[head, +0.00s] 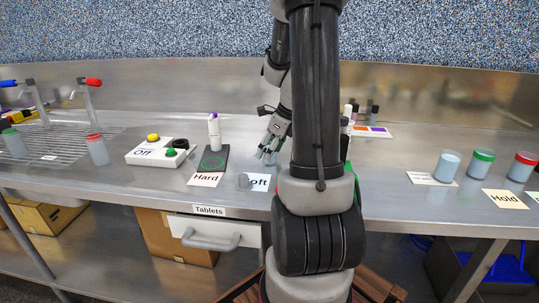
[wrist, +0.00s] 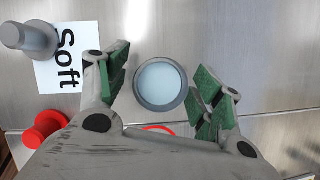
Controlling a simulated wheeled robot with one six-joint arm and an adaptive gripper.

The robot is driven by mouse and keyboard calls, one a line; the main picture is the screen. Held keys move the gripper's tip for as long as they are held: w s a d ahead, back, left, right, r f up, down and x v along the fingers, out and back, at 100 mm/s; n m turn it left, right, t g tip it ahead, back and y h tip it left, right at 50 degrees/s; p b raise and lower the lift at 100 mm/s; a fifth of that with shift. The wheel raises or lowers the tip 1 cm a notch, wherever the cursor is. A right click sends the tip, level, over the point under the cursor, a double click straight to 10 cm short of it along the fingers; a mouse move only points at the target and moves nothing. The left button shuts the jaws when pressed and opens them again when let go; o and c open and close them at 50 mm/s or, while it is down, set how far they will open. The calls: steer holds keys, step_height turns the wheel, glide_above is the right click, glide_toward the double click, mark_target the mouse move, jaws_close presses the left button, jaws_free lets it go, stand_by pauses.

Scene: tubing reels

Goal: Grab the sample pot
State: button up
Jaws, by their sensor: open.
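A round pot (wrist: 160,84) with a grey rim and pale contents, likely the sample pot, stands on the steel bench. In the wrist view my gripper (wrist: 163,90) is open, with one green-padded finger on each side of the pot and a visible gap at both. The gripper points down over it. In the head view my gripper (head: 267,149) is at the bench beside the "Soft" card, and the pot (head: 271,158) is mostly hidden behind the fingers. I cannot tell how far the fingertips reach down its side.
A grey knob-like cylinder (wrist: 30,38) stands on the "Soft" card (wrist: 68,50). A red round part (wrist: 45,128) is near the bench's front edge. Lidded pots, one green (head: 481,162) and one red (head: 522,167), stand at right. A switch box (head: 158,152) is at left.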

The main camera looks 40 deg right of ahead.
steer(key=shift+f, duration=0.15)
steer(key=c, duration=1.1)
